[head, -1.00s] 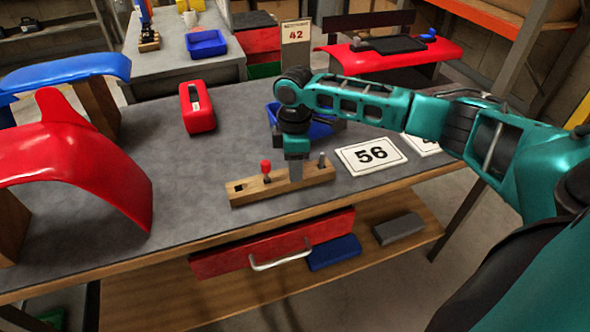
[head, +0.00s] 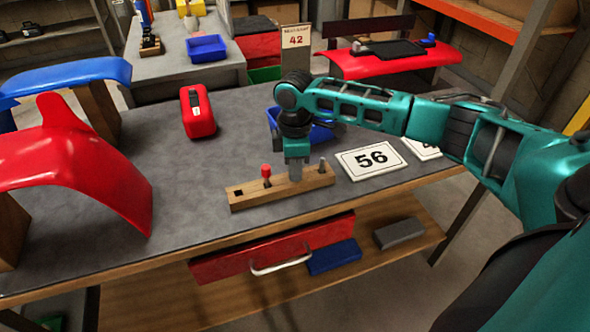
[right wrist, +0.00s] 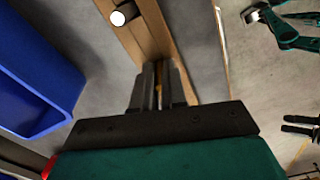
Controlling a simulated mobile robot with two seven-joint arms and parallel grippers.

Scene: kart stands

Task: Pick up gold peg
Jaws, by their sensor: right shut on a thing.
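The wooden peg block (head: 250,196) lies near the front edge of the workbench. My right gripper (head: 296,178) points down over the block, between the red-topped peg (head: 266,172) and the silver peg (head: 322,164). It is shut on the gold peg; a thin gold strip (right wrist: 158,95) shows between its fingers (right wrist: 157,90) in the right wrist view. The fingers hide most of the gold peg, and I cannot tell whether it is clear of its hole. A square hole (head: 239,192) is open at the block's left end. My left gripper is not in the head view.
A blue bin (head: 315,132) stands just behind the gripper; it also shows in the right wrist view (right wrist: 35,70). A "56" card (head: 371,160) lies to the right. A red case (head: 198,114) and red fender (head: 75,165) are left. The bench between is clear.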

